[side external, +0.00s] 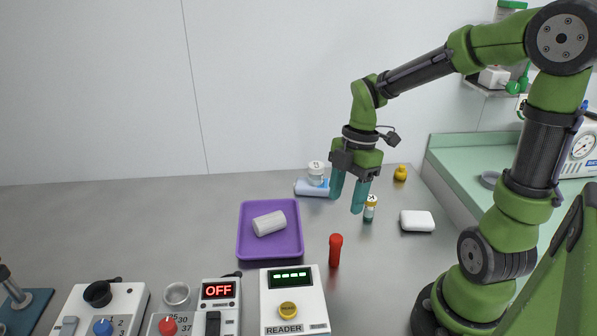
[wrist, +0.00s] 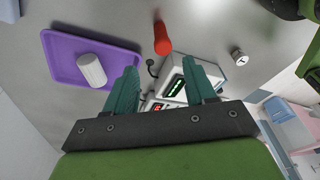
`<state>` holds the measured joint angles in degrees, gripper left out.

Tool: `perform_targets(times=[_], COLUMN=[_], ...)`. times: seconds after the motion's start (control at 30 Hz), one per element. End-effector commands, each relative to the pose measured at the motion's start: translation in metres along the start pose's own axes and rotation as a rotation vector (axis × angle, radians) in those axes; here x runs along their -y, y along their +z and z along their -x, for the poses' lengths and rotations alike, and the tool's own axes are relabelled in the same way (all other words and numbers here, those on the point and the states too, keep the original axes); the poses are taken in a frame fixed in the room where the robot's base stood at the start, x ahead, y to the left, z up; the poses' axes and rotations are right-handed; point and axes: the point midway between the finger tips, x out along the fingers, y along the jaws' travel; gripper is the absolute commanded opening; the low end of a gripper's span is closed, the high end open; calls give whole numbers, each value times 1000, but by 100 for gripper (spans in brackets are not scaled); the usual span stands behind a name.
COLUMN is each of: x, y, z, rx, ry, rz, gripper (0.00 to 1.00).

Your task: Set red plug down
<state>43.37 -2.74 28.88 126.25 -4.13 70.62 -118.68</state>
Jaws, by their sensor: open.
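The red plug (side external: 335,250) stands upright on the grey table, to the right of the purple tray and behind the reader box. It also shows in the wrist view (wrist: 161,38), beyond the fingertips. My gripper (side external: 346,196) is open and empty, above the table and apart from the plug. Its two teal fingers are spread in the wrist view (wrist: 160,68), with nothing between them.
The purple tray (side external: 243,248) holds a white roll (side external: 269,223). The reader box (side external: 293,300) stands in front of the plug. A vial (side external: 370,210), a white block (side external: 417,221) and a yellow item (side external: 401,173) are to the right.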

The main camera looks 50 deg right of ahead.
Motion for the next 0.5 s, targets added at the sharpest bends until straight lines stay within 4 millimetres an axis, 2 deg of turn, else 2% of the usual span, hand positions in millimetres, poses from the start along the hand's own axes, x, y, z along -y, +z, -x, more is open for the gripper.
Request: perform_targets(times=[0.1,0.23,0.4,0.5], x=[10,20,37,46], y=[-14,-28,-45,-54], z=[15,31,54,64], rx=[46,2,-187,-334], ry=[124,265,400,421], rz=[-286,-610,-1020,-1228], gripper=[55,55,55,55])
